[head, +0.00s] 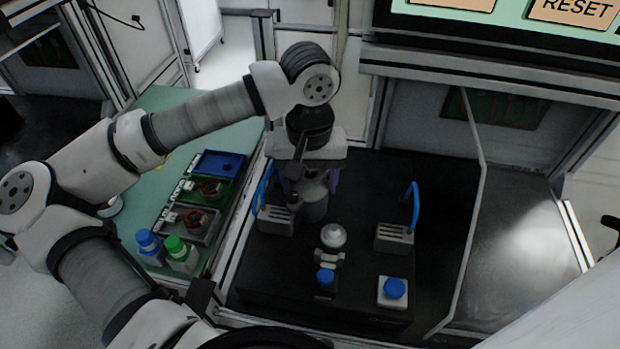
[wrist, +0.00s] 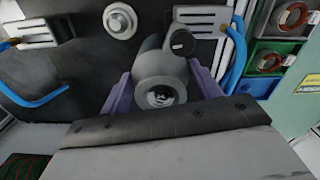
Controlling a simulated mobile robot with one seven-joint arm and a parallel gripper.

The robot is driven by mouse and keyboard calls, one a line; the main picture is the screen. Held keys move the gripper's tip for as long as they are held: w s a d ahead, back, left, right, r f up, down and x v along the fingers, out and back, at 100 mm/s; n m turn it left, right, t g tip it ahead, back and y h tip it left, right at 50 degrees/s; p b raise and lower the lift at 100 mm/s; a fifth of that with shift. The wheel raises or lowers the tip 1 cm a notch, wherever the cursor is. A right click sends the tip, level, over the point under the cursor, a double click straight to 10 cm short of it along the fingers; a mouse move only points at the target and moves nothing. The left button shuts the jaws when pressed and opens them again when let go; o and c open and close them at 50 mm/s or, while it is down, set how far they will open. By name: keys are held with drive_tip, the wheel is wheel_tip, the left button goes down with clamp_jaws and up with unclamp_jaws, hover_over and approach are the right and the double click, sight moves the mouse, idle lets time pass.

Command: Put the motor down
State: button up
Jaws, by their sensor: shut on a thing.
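The motor is a grey, rounded cylinder with a short side stub and a shaft end. It shows in the wrist view (wrist: 160,68) and partly in the head view (head: 314,209), below my wrist. My gripper (head: 309,188) is shut on it, with a purple finger on each side; the fingers also show in the wrist view (wrist: 160,78). The motor is over the left back part of the black test bench (head: 365,200), close to the left finned block (head: 276,220). I cannot tell whether its underside touches the bench. My wrist hides its upper part in the head view.
A right finned block (head: 394,238) with a blue cable, a round metal fixture (head: 333,236), and blue buttons (head: 326,276) (head: 395,288) stand on the bench. A clear panel edge (head: 474,200) borders it. Left, a green table (head: 165,100) holds bins (head: 220,163) and capped bottles (head: 181,254).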

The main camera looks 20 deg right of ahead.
drive_tip(key=o, duration=1.6)
drive_tip(key=shift+r, duration=0.1)
